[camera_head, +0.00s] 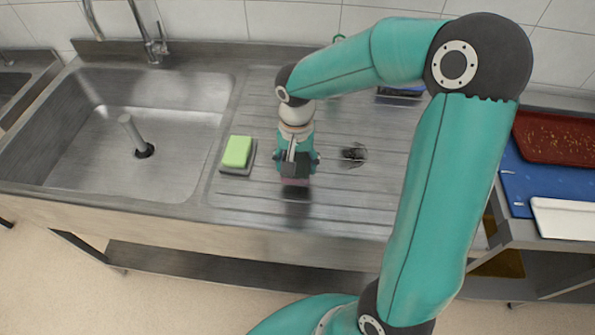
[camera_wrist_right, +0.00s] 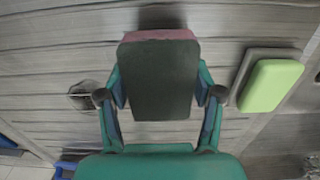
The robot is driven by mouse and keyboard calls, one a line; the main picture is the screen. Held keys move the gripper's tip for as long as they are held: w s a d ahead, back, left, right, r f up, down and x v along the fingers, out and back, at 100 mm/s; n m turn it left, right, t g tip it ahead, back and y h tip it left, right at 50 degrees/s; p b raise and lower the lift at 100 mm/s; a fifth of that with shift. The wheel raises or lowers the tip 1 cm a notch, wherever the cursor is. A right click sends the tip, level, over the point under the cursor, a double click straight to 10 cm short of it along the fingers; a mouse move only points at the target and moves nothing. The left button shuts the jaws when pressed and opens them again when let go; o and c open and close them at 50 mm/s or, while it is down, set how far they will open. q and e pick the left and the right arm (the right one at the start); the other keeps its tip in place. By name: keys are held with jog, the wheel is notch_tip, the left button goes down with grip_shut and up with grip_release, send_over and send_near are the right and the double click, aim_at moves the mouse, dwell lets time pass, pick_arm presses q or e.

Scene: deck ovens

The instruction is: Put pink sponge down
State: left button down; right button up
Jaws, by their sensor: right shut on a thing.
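The pink sponge (camera_wrist_right: 158,35) has a dark face towards the camera in the right wrist view, with a pink edge along its top. My right gripper (camera_wrist_right: 158,97) is shut on it, one finger on each side. In the head view the right gripper (camera_head: 296,165) points down over the ribbed drainboard (camera_head: 350,205), and only a thin pink strip of the sponge (camera_head: 294,183) shows below it. A dark shadow lies on the drainboard near the sponge; I cannot tell whether they touch. My left gripper is not in view.
A green sponge (camera_head: 237,151) lies on a grey holder (camera_head: 234,171) left of the gripper. A dark wire scrubber (camera_head: 354,154) lies to its right. The sink basin (camera_head: 95,170) is at left. A red tray (camera_head: 560,137) and blue board (camera_head: 525,180) are at right.

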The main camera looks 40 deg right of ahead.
jog(key=shift+f, duration=2.15)
jog(key=o, duration=1.2)
notch_tip(320, 180, up, 12)
jog(key=shift+r, duration=0.1)
